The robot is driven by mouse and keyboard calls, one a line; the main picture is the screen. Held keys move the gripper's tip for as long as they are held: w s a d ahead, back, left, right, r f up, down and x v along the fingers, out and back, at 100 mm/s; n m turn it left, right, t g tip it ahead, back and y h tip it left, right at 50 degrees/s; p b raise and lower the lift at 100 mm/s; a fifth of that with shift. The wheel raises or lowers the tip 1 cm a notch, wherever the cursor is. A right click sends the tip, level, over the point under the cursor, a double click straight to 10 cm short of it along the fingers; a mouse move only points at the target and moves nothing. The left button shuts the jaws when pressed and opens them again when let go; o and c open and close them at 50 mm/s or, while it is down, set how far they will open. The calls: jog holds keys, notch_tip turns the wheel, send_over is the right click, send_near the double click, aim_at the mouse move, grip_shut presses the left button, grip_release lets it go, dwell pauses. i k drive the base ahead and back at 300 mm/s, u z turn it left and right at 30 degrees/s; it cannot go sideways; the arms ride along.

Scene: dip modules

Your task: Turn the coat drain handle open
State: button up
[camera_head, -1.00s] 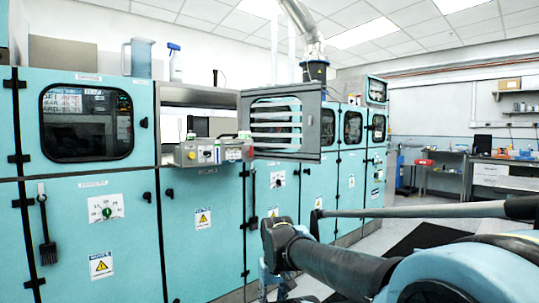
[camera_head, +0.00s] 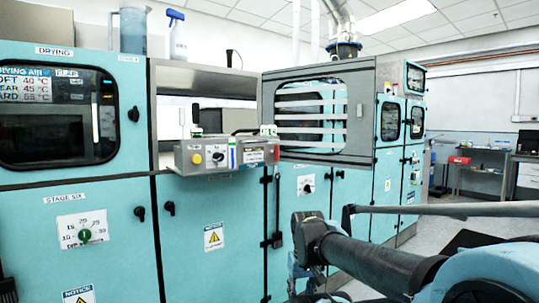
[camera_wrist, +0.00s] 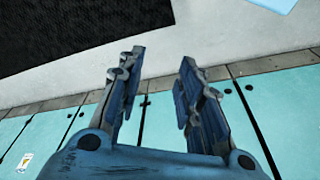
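No handle in view carries a label I can read as coat drain. Black turn handles sit on the teal cabinet fronts, among them a pair, a left handle (camera_head: 139,213) and a right handle (camera_head: 169,208), and a black dial (camera_head: 308,186) on a white plate farther right. A green knob (camera_head: 85,235) sits on a white plate under "STAGE SIX". My gripper (camera_wrist: 161,57) is open in the wrist view, with nothing between its blue-grey fingers. It hangs over pale floor beside teal panels, apart from any handle. In the head view its fingers are mostly hidden behind my arm.
A control box (camera_head: 222,153) with a yellow button juts out from the cabinet row. An open slatted-window door (camera_head: 362,110) swings out beside it. A jug (camera_head: 133,30) and a spray bottle (camera_head: 178,38) stand on top. A dark mat (camera_wrist: 75,30) lies on the floor.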

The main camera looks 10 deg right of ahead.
aim_at(275, 153)
jog(key=z, duration=0.5)
jog(key=k, duration=1.65)
jog(key=u, duration=0.35)
jog(key=i, duration=1)
jog(key=z, duration=0.05)
